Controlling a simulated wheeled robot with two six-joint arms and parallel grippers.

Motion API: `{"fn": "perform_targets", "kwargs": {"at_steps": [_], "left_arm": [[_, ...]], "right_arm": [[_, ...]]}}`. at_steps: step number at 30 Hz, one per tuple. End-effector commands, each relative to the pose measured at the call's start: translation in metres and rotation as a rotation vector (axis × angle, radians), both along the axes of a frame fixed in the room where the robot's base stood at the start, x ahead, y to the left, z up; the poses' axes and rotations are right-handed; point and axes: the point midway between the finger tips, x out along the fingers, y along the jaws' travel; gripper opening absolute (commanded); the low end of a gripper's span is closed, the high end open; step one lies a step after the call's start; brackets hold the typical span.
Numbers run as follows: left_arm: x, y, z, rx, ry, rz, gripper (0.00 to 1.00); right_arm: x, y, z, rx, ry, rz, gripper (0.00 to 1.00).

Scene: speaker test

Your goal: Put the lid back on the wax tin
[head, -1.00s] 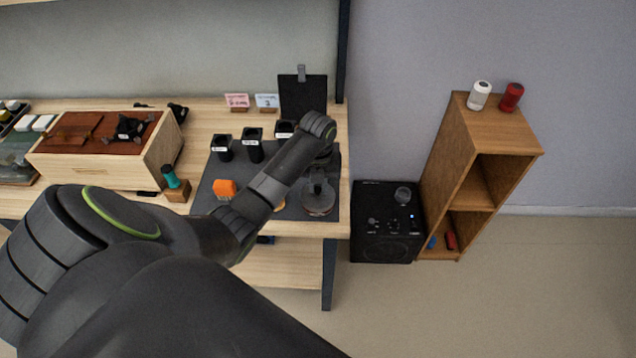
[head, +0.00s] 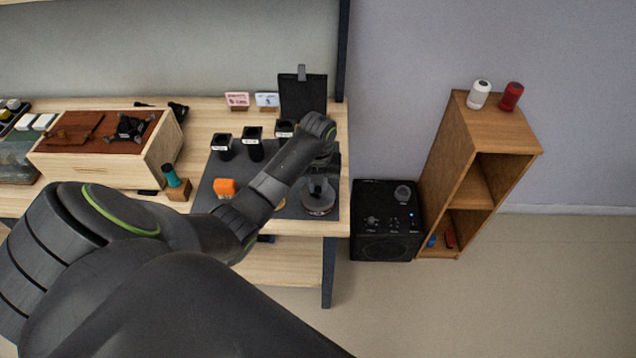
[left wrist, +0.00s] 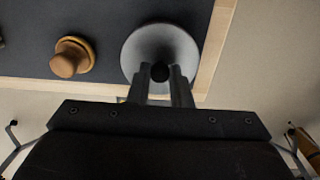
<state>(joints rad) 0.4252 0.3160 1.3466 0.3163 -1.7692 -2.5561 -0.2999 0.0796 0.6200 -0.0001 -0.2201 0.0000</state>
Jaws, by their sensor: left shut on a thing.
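My left gripper (head: 318,184) reaches down over the right end of the dark mat. In the left wrist view its fingers (left wrist: 161,78) are shut on the black knob of the round grey lid (left wrist: 150,45). In the head view the lid (head: 319,204) shows under the gripper as a grey disc, close to the mat. A thin reddish-brown edge shows beneath it. The wax tin cannot be made out separately; whether the lid sits on it or just above it, I cannot tell. My right gripper is not in view.
A wooden knob-shaped piece (left wrist: 72,57) stands left of the lid on the dark mat (head: 208,186). An orange block (head: 224,187) and several black cups (head: 253,146) are also there. The table's right edge is close. A black speaker (head: 386,220) stands beyond it.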

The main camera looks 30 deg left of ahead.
Motion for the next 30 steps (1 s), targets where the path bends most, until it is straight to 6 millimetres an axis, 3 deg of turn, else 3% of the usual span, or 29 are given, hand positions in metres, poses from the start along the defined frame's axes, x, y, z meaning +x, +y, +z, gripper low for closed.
{"fn": "perform_targets", "kwargs": {"at_steps": [30], "left_arm": [[-0.0002,0.0,-0.0009,-0.001,0.001,0.0,0.0]], "right_arm": [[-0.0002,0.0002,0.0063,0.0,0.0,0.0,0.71]]}}
